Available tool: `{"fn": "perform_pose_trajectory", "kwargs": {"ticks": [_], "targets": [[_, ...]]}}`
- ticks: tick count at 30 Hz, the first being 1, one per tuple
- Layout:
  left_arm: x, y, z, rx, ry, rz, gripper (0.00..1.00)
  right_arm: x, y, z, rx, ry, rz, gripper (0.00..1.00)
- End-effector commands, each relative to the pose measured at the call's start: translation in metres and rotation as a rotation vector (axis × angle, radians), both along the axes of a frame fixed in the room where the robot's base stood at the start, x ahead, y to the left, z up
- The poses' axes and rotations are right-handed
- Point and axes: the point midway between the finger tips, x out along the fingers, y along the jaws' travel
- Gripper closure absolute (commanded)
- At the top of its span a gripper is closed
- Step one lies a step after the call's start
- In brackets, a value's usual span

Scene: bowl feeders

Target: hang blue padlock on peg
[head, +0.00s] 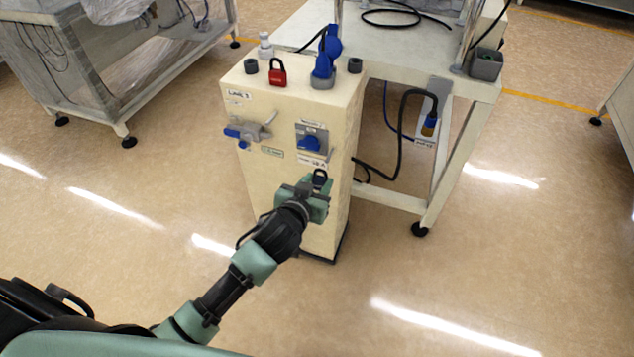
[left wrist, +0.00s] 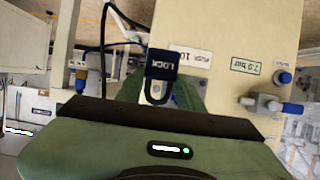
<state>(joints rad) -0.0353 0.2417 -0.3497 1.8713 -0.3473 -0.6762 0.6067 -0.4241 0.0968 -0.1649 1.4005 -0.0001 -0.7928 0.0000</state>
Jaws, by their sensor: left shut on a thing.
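My left gripper (head: 316,190) is shut on the blue padlock, close in front of the lower front face of the cream cabinet. In the left wrist view the padlock (left wrist: 162,66) is dark blue with white "LOCK" lettering, and its dark shackle points toward the gripper body. In the head view the padlock (head: 320,178) looks small and dark at the gripper's tip. I cannot make out for certain a peg on the cabinet front; the gripper hides part of that face. My right gripper is not in view.
The cream cabinet (head: 270,190) carries a blue-handled valve (head: 245,132), a blue rotary switch (head: 309,143) and labels. On its top are a red padlock (head: 277,74), a blue plug (head: 324,62) and black round parts. A white table (head: 410,75) with hanging cables stands at right.

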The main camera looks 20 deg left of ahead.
Motion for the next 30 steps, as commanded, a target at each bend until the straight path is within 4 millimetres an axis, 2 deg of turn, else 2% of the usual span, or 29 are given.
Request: {"fn": "perform_pose_trajectory", "kwargs": {"ticks": [19,30], "targets": [[0.0017,0.0,0.0006,0.0,-0.001,0.0,1.0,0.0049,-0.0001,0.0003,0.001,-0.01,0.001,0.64],[0.0081,-0.0002,0.0009,0.001,-0.001,0.0,1.0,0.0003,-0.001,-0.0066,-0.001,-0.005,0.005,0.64]]}}
